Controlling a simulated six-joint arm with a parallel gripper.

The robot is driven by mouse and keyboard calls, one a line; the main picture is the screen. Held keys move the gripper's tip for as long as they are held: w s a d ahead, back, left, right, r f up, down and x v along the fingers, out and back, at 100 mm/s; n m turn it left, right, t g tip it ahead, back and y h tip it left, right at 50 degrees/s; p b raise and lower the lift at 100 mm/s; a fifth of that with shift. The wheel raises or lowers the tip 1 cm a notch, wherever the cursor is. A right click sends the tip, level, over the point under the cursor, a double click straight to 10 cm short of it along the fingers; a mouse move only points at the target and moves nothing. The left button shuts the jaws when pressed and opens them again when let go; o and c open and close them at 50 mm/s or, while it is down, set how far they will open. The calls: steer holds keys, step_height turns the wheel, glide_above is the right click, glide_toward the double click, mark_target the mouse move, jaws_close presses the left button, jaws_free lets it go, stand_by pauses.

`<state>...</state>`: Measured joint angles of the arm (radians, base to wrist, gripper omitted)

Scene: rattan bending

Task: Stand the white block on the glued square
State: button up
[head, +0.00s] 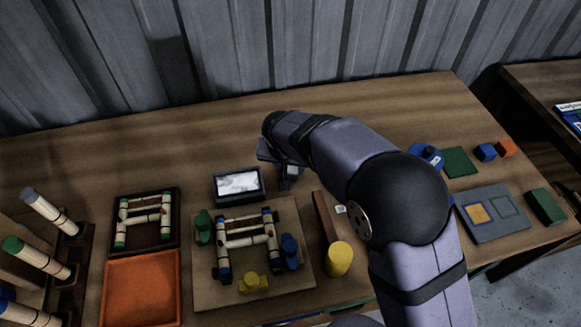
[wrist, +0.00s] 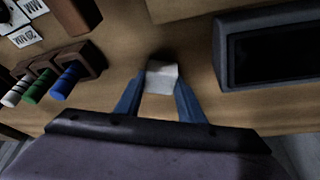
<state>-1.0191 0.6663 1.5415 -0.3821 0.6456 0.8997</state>
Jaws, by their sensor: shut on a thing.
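My gripper (wrist: 161,80) is shut on a small white block (wrist: 161,77), which sits between its two blue fingers in the wrist view. In the head view my gripper (head: 288,176) is over the middle of the table, just right of a dark-framed box; I cannot make out the block there. A grey board (head: 478,232) lies at the right of the table, well away from my gripper. It bears a filled yellow-orange square (head: 478,213) and a green outlined square (head: 504,206). I cannot tell for certain which one is glued.
The dark-framed box (head: 238,199) stands beside my gripper. A wooden board (head: 205,296) with a rattan frame and coloured clamps lies in front of it. A yellow cylinder (head: 339,259) and a green block (head: 546,206) stand farther right. An orange tray (head: 142,288) is at left.

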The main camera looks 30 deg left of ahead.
mark_target(290, 167)
steer(key=shift+r, duration=0.15)
step_height(290, 167, up, 10)
steer(key=b, duration=0.2)
steer(key=w+d+r+m+h+p, duration=0.1)
steer(key=w+d+r+m, duration=0.15)
steer(key=w+d, duration=0.85)
steer(key=w+d+r+m+h+p, duration=0.2)
steer(key=w+d+m, duration=0.35)
steer(key=d, duration=0.95)
steer(key=w+d+m+h+p, duration=0.1)
steer(key=d+m, duration=0.1)
steer(key=d, duration=1.5)
steer(key=s+d+f+m+h, duration=0.1)
steer(key=s+d+f+m, duration=0.2)
steer(key=d, duration=0.1)
steer(key=shift+s+g, duration=0.15)
steer(key=shift+g, duration=0.25)
steer(key=shift+d+f, duration=0.1)
steer(key=shift+f, duration=0.1)
